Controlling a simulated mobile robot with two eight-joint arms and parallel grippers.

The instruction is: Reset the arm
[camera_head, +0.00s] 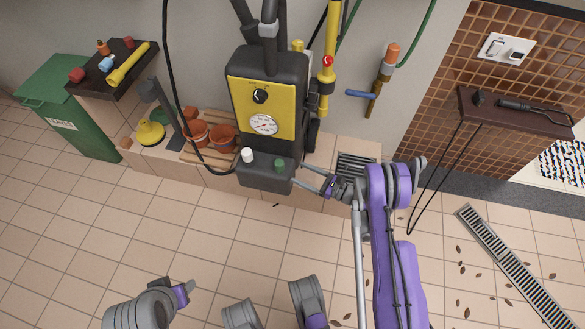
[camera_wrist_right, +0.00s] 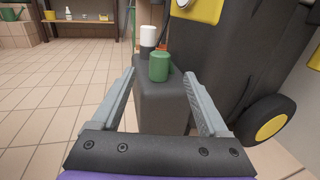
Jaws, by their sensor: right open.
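My right gripper (camera_head: 301,178) is open and empty at the lower right of a black and yellow machine (camera_head: 267,95). In the right wrist view the two fingers (camera_wrist_right: 160,78) are spread wide, pointing toward the machine's grey front box (camera_wrist_right: 163,105). A green knob (camera_wrist_right: 159,66) and a white knob (camera_wrist_right: 148,38) stand on that box, beyond the fingertips. In the head view the green knob (camera_head: 280,165) is just left of the gripper, with the white knob (camera_head: 247,155) further left. My left gripper (camera_head: 185,291) is low at the left over the floor; its jaw opening is unclear.
A green bin (camera_head: 65,105) stands at the far left. A brown shelf (camera_head: 515,110) juts from the tiled wall at right. A floor drain (camera_head: 510,262) lies at right. The front floor is mostly clear.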

